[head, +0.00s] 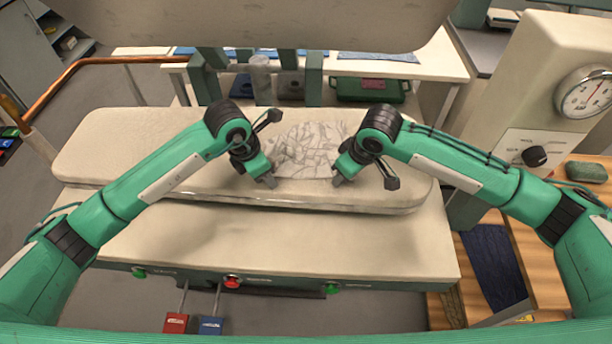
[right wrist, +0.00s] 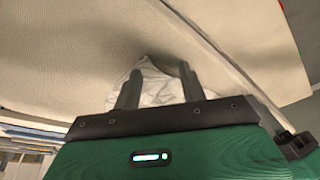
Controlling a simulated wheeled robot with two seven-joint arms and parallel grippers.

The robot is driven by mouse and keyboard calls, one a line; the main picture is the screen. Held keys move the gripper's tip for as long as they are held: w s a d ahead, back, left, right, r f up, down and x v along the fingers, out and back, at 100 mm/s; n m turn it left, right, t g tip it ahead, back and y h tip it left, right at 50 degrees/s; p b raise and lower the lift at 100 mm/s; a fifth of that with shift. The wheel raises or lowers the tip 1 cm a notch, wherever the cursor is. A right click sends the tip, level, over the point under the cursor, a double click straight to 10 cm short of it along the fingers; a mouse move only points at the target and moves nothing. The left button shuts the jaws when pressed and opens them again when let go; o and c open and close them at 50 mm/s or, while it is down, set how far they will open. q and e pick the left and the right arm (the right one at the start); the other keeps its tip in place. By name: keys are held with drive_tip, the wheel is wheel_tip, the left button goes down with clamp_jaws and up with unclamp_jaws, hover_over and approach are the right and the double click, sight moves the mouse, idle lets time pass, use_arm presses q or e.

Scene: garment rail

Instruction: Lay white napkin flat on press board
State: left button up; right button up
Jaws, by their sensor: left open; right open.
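The white napkin (head: 305,148) lies on the press board (head: 110,145), near the board's right half, with many crease lines across it. Part of it also shows in the right wrist view (right wrist: 158,88), between and behind the fingers. My left gripper (head: 268,181) is open at the napkin's left front corner. My right gripper (head: 338,181) is open at the napkin's right front side. Both grippers point down close to the board's front edge. Whether the fingertips touch the cloth cannot be told. The grippers hide parts of the napkin's near edge.
The raised upper press plate (head: 250,22) hangs above the board. A pale lower table (head: 300,245) with red and green buttons lies in front. A gauge housing (head: 545,100) stands at the right. Behind are a shelf with folded cloths and a green case (head: 368,90).

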use_arm(q)
drive_tip(key=shift+f, duration=0.25)
drive_tip(key=shift+c, duration=0.4)
use_arm(e)
drive_tip(key=shift+c, duration=0.4)
use_arm(q)
clamp_jaws()
use_arm(e)
drive_tip(key=shift+f, duration=0.1)
clamp_jaws()
use_arm(q)
drive_tip(key=shift+r, duration=0.15)
